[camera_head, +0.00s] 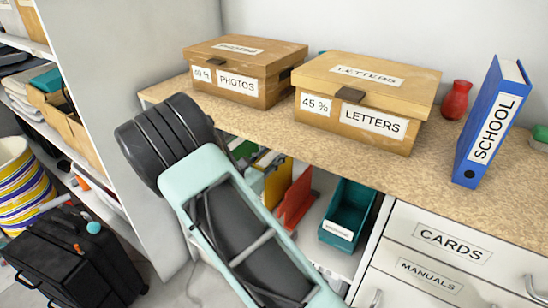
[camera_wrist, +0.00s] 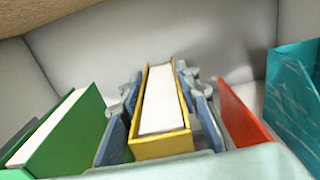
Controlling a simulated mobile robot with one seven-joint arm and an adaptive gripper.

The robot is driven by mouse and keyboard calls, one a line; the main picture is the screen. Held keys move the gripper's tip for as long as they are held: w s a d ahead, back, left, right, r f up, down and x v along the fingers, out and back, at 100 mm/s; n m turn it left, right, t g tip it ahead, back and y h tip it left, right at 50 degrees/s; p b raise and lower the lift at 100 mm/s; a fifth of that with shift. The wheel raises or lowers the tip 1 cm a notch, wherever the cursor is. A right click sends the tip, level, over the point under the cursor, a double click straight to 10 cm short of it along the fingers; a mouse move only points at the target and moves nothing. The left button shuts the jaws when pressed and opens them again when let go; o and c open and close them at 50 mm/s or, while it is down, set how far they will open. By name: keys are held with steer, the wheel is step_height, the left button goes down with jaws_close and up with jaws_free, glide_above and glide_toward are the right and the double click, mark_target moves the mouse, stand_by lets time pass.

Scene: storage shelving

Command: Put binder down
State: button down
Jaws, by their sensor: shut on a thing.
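A yellow binder (camera_wrist: 160,140) stands upright in the middle of the wrist view, its white pages facing up. My gripper (camera_wrist: 160,85) is shut on it, with a finger along each side. In the head view the yellow binder (camera_head: 278,182) is in the open compartment under the counter, partly behind my arm. Whether its bottom touches the shelf board is hidden. My gripper is mostly hidden behind my arm in the head view.
A green binder (camera_wrist: 65,135) stands left of the yellow one and a red binder (camera_wrist: 245,125) right of it, close by. A teal box (camera_wrist: 292,95) is farther right. The counter (camera_head: 370,170) above holds two cardboard boxes and a blue binder (camera_head: 492,125).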

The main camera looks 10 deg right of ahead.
steer(key=c, duration=1.5)
jaws_free()
steer(key=shift+f, duration=0.2)
steer(key=shift+o, duration=0.2)
steer(key=shift+r, duration=0.2)
steer(key=p+v, duration=0.2)
steer(key=v, duration=1)
